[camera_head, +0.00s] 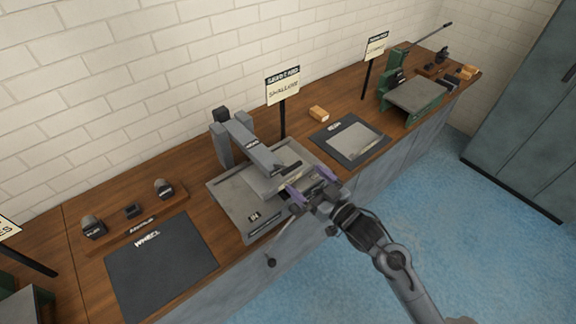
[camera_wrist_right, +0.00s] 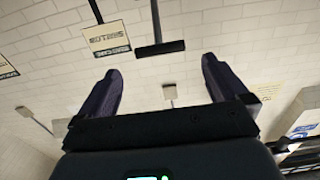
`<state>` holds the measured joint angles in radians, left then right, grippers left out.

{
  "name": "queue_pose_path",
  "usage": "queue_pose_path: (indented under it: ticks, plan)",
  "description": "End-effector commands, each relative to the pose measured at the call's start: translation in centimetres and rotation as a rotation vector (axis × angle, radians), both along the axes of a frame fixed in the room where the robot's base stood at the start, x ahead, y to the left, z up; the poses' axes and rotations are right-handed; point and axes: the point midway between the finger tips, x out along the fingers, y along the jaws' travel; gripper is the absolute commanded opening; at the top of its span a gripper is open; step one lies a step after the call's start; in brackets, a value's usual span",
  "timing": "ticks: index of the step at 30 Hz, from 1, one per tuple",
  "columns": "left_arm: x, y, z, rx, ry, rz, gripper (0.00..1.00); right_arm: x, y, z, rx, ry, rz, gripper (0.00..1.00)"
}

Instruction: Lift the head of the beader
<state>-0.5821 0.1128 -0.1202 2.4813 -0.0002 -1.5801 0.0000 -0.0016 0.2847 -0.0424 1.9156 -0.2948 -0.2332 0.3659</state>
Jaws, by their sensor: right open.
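The beader, seemingly the grey machine (camera_head: 252,149) in the middle of the bench, has a long head arm reaching from its rear post toward the front edge. The front end of this head sits low over a light grey block on the machine's flat base plate (camera_head: 237,207). My right gripper (camera_head: 312,186) is open at the front end of the head, its two purple fingers spread beside it. Whether they touch it I cannot tell. In the right wrist view, the open fingers (camera_wrist_right: 160,85) have nothing clearly between them. My left gripper is out of view.
A sign on a post (camera_head: 282,86) stands behind the machine. A dark mat (camera_head: 162,265) and small blocks lie to the left. Another mat with a grey plate (camera_head: 352,142) and a green machine (camera_head: 393,93) are to the right. The floor in front is clear.

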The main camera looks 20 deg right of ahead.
Motion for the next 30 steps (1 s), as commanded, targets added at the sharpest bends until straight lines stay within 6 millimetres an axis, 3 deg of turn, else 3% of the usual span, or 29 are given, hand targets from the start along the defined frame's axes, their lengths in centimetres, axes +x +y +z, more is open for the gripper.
queue_pose_path:
  ticks: [15,30]
  plan:
    - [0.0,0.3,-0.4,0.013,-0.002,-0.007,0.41,7.2,2.7,0.0,0.001,0.000,0.000,1.00]
    - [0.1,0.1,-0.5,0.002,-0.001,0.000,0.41,8.3,3.1,0.0,0.001,0.001,0.000,1.00]
